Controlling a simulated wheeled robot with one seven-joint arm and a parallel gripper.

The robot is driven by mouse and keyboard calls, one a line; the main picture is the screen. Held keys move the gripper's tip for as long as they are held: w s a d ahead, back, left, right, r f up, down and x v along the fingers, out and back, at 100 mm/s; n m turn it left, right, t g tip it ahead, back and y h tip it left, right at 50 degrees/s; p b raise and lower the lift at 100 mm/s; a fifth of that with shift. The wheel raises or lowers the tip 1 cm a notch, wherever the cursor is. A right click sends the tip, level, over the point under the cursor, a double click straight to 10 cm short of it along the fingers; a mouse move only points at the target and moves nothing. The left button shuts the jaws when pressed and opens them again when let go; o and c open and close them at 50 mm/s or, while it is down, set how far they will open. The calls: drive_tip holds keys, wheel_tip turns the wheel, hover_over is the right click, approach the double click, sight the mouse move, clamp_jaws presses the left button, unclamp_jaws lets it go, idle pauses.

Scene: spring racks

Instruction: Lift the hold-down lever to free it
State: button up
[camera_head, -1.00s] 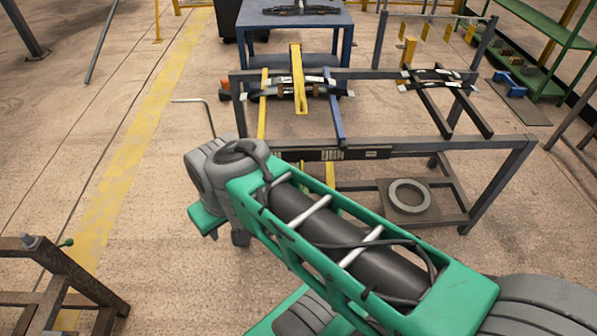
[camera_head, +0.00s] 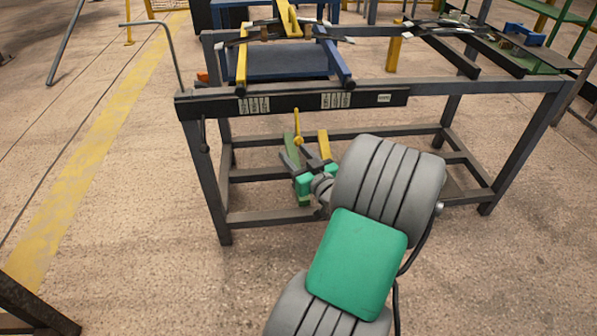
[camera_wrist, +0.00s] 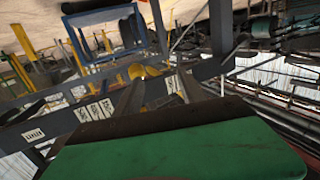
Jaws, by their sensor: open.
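A short yellow lever with a rounded knob (camera_head: 298,139) hangs just below the front rail of the rack, and I take it to be the hold-down lever. In the wrist view its yellow end (camera_wrist: 137,71) shows just beyond the fingertips. My gripper (camera_head: 296,153) is open, low in front of the rack and pointing up toward the knob. Its two dark fingers (camera_wrist: 158,90) are spread in the wrist view with nothing clearly held between them. The knob looks close to the fingertips; I cannot tell whether they touch.
The dark front rail (camera_head: 295,101) with white labels runs above my gripper. A yellow bar (camera_head: 289,18) and a blue bar (camera_head: 335,62) lie above it on the rack. A bent grey rod (camera_head: 170,50) stands at the rail's left end.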

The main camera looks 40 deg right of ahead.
sight(299, 139)
drive_tip(key=w+d, duration=0.1)
drive_tip(key=w+d+m+h, duration=0.1)
drive_tip(key=w+d, duration=0.1)
drive_tip(key=w+d+h, duration=0.1)
drive_tip(key=w+d, duration=0.1)
drive_tip(key=shift+w+d+f, duration=0.15)
drive_tip(key=shift+d+f, duration=0.1)
drive_tip(key=shift+f, duration=0.15)
drive_tip(key=shift+c, duration=0.2)
clamp_jaws()
idle(1.0)
